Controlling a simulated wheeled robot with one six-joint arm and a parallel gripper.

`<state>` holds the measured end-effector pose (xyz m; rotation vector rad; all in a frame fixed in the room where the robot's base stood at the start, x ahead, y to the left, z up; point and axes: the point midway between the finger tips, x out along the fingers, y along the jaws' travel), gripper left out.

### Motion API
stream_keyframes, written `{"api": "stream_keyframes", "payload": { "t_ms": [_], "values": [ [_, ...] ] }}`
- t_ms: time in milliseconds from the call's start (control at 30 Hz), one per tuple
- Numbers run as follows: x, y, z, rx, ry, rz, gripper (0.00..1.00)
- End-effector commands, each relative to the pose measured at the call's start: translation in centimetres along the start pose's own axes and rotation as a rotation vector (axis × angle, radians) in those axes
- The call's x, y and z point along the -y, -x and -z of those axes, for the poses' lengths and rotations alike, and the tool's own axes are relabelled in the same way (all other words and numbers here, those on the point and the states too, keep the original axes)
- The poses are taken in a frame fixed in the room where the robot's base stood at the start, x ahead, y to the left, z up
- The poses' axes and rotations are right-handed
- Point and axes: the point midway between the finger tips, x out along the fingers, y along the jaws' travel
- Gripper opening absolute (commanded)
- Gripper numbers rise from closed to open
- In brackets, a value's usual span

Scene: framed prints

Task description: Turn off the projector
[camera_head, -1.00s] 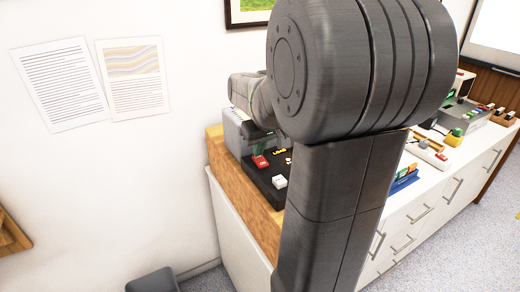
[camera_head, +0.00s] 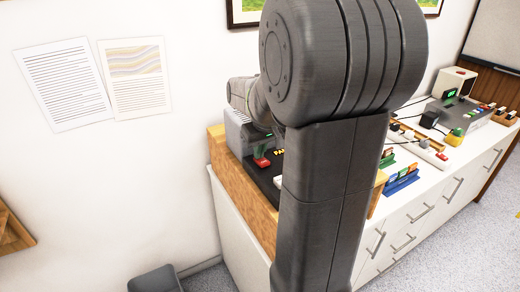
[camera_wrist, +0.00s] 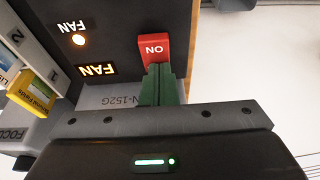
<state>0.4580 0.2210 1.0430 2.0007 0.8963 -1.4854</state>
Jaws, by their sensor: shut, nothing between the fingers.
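The projector's black panel (camera_wrist: 115,25) carries a red rocker switch (camera_wrist: 154,48) marked ON, which also shows in the head view (camera_head: 262,162). Lit FAN lettering (camera_wrist: 97,70) and a glowing round lamp (camera_wrist: 78,40) are beside it in the wrist view. My gripper (camera_wrist: 157,72) is shut and empty, its green fingertips right at the switch's near edge. I cannot tell whether they press on it. In the head view my arm hides much of the panel. The projection screen (camera_head: 492,38) at the upper right looks dull grey.
The panel sits on a wooden-edged cabinet (camera_head: 245,195) against the white wall. Blue and green card holders (camera_head: 401,181), a power strip (camera_head: 425,148) and a grey device (camera_head: 455,112) stand along the white counter to the right. A yellow tag (camera_wrist: 38,90) is left of my fingers.

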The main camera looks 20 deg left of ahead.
Motion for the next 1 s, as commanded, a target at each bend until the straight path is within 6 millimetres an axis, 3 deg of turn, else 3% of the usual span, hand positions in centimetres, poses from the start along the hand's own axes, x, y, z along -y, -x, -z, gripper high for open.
{"api": "stream_keyframes", "payload": {
  "t_ms": [333,700,1000],
  "values": [
    [0.1,0.2,-1.8,0.012,-0.002,0.003,0.00],
    [0.0,0.4,-1.7,0.010,-0.001,0.002,0.00],
    [-0.3,3.7,-0.7,0.007,-0.004,0.001,0.00]
  ]
}}
